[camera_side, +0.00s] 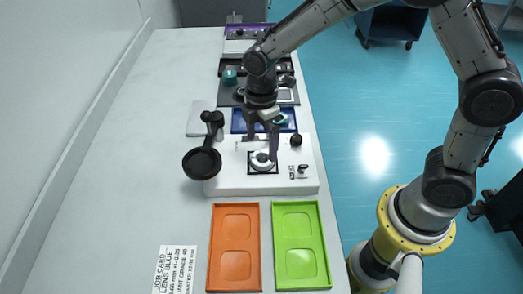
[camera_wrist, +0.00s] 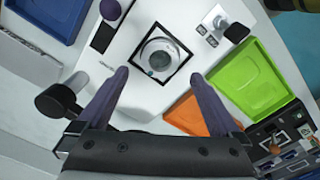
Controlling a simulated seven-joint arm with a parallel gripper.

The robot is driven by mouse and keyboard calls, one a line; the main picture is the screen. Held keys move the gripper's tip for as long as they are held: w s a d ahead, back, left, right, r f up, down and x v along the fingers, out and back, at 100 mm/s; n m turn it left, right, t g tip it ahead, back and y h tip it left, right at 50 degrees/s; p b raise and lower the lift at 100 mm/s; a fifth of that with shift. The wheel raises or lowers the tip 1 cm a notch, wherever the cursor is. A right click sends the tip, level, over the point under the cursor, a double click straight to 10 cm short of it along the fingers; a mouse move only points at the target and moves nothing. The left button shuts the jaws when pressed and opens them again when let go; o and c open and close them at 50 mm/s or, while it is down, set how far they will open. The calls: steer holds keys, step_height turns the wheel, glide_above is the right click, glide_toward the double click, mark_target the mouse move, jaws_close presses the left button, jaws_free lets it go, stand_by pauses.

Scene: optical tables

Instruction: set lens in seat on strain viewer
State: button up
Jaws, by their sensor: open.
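The strain viewer (camera_side: 228,180) is a white base with a black-bordered square on top, also in the wrist view (camera_wrist: 135,98). In that square is the round pale seat (camera_side: 262,160), which shows in the wrist view as a ring with a dark grey-green round middle (camera_wrist: 160,60). I cannot tell whether that middle is a lens or the seat's own face. My gripper (camera_wrist: 160,76) is open, fingers apart on either side of the seat in the picture. In the side view my gripper (camera_side: 262,138) points down over the viewer. Nothing shows clamped between the fingers.
A black disc on an arm (camera_side: 202,163) sticks out left of the viewer. An orange tray (camera_side: 235,205) and a green tray (camera_side: 296,205) lie in front, both empty. A blue tray (camera_side: 238,122) stands behind, partly hidden. A job card (camera_side: 174,270) reads "LENS BLUE". The table's left is clear.

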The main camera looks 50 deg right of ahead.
mark_target(262, 158)
step_height(262, 158, up, 8)
steer(key=shift+f, duration=0.2)
steer(key=s+d+r+m+t, duration=0.3)
steer(key=s+d+r+m, duration=0.5)
steer(key=s, duration=0.3)
steer(key=s+d+r+m+t, duration=0.1)
steer(key=s+d+m+t, duration=0.1)
steer(key=s+m, duration=0.5)
steer(key=s, duration=0.3)
steer(key=shift+d+m+t, duration=0.15)
steer(key=shift+m+t, duration=0.15)
steer(key=shift+m, duration=0.1)
steer(key=shift+s, duration=0.1)
stand_by(0.8)
